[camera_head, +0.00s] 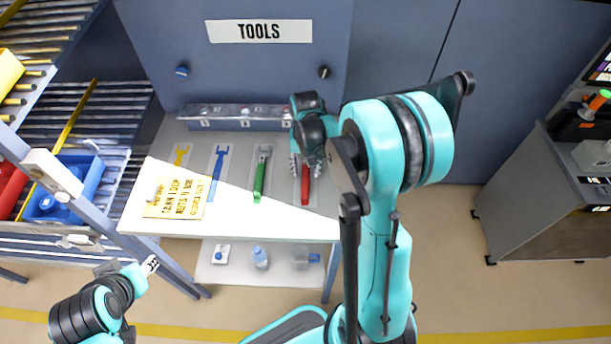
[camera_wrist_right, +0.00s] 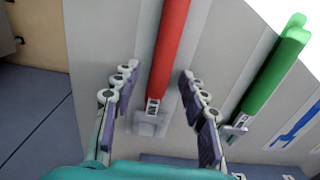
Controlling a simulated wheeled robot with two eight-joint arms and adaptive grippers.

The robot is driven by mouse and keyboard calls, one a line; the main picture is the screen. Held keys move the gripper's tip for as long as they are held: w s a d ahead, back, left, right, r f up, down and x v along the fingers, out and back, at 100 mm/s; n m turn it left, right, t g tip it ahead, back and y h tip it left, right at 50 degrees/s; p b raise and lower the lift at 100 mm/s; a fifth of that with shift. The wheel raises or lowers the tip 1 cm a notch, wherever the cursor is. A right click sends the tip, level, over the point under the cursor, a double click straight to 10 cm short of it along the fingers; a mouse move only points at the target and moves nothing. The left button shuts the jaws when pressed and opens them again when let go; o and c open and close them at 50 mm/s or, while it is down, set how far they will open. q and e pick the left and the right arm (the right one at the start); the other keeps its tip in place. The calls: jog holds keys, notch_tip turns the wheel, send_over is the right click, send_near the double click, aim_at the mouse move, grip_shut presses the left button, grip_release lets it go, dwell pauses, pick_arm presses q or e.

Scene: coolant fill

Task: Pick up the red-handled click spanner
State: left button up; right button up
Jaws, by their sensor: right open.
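The red-handled click spanner (camera_head: 305,188) lies on the right side of the tool table, its far end hidden by my right gripper (camera_head: 305,170). In the right wrist view the red handle (camera_wrist_right: 168,45) runs between the two fingers of the right gripper (camera_wrist_right: 158,74), with a gap on each side. Its short metal end (camera_wrist_right: 152,105) sits at a pale clear holder (camera_wrist_right: 149,123). The right gripper is open and holds nothing. My left gripper (camera_head: 150,265) is low at the left, away from the tools; its opening is too small to judge.
A green-handled spanner (camera_head: 259,181) lies left of the red one; it also shows in the wrist view (camera_wrist_right: 272,72). Blue (camera_head: 217,170) and yellow (camera_head: 181,156) tools lie further left. A yellow sign (camera_head: 178,196) is at the table's front left. A metal rail (camera_head: 232,112) runs behind.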

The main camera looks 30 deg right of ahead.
jog(key=shift+f, duration=0.1)
grip_shut()
